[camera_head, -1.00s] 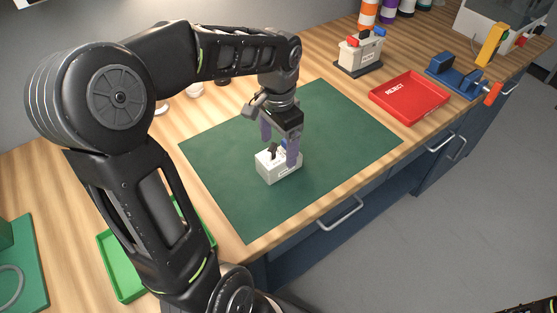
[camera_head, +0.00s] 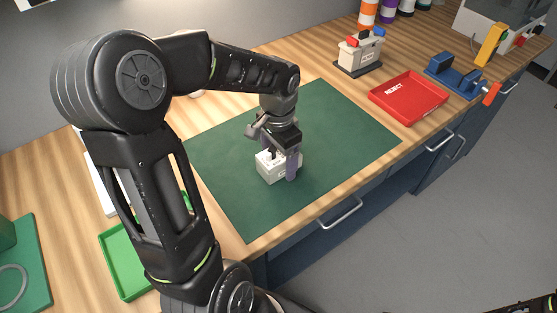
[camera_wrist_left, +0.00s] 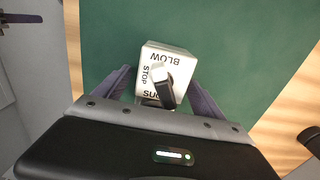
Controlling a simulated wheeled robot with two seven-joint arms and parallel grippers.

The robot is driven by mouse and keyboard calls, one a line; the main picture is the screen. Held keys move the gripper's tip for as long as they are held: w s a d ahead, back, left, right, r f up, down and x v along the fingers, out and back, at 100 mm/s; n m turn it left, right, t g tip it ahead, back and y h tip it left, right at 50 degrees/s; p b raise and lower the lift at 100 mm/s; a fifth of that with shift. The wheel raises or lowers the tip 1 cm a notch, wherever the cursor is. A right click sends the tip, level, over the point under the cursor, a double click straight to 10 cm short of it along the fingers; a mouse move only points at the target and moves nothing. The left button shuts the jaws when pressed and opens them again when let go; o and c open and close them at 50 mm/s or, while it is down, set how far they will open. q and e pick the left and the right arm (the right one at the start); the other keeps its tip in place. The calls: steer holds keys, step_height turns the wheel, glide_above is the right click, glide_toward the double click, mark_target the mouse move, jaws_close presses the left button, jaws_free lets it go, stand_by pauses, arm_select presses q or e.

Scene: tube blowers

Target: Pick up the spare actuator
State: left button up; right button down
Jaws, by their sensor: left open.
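A white box-shaped actuator (camera_head: 271,173) with a black lever on top sits on the green mat (camera_head: 340,130). In the left wrist view the actuator (camera_wrist_left: 165,57) shows the words BLOW and STOP around its lever. My left gripper (camera_head: 279,163) points down over it, open, with its purple fingers low beside the box. In the left wrist view the fingers of my left gripper (camera_wrist_left: 157,84) stand on either side of the box. I cannot tell whether either finger touches it. The gripper hides part of the box in the head view. My right gripper is not in view.
A similar white unit (camera_head: 358,57) with red and blue parts stands on a dark base behind. A red REJECT tray (camera_head: 409,98) and a blue fixture (camera_head: 453,78) are to the right. A green tray (camera_head: 122,262) lies at the front left. The mat around the box is clear.

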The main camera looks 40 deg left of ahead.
arm_select(q)
steer(key=shift+c, duration=0.2)
jaws_close()
stand_by(0.8)
